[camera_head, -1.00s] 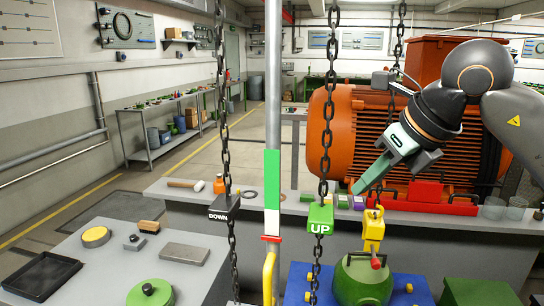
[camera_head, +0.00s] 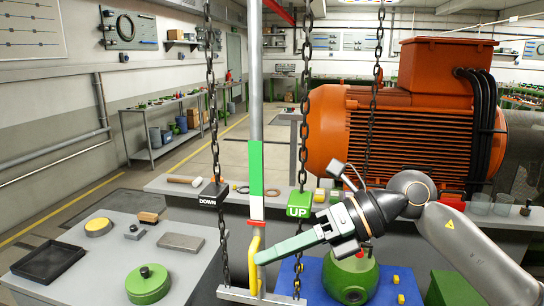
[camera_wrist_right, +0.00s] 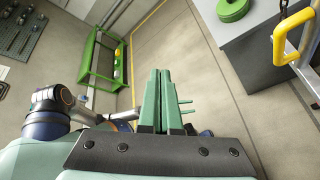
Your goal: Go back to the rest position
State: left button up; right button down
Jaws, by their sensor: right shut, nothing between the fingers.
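My right gripper (camera_head: 264,256) is shut and empty. Its arm comes in from the lower right and its green fingers point left, level with the yellow handle (camera_head: 268,275) on the grey post. The fingertips appear very near or in front of this handle; I cannot tell if they touch. In the right wrist view the two fingers (camera_wrist_right: 164,78) lie together with nothing between them, and the yellow handle (camera_wrist_right: 289,35) shows apart from them at upper right. My left gripper is in neither view.
Chains with a green UP block (camera_head: 300,202) and a black DOWN block (camera_head: 211,197) hang near the fingers. A green rounded housing (camera_head: 350,278) sits below my right wrist. An orange motor (camera_head: 400,125) stands behind. The left table (camera_head: 90,270) holds a tray and parts.

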jog(key=w+d+f+m+t+h, duration=0.15)
jog(key=d+f+m+t, duration=0.25)
jog(key=f+m+t, duration=0.9)
jog(key=w+d+f+m+t+h, duration=0.1)
jog(key=w+d+f+m+t, duration=0.45)
jog(key=m, duration=1.35)
jog(key=s+d+f+m+g+h, duration=0.3)
jog(key=s+f+m+g+h, duration=0.1)
jog(key=s+f, duration=0.7)
jog(key=s+d+f+m+g+h, duration=0.4)
jog(key=s+f, duration=0.7)
jog(key=f, duration=0.6)
jog(key=shift+s+m+g, duration=0.35)
jog(key=shift+m+g, duration=0.1)
jog(key=shift+m, duration=0.55)
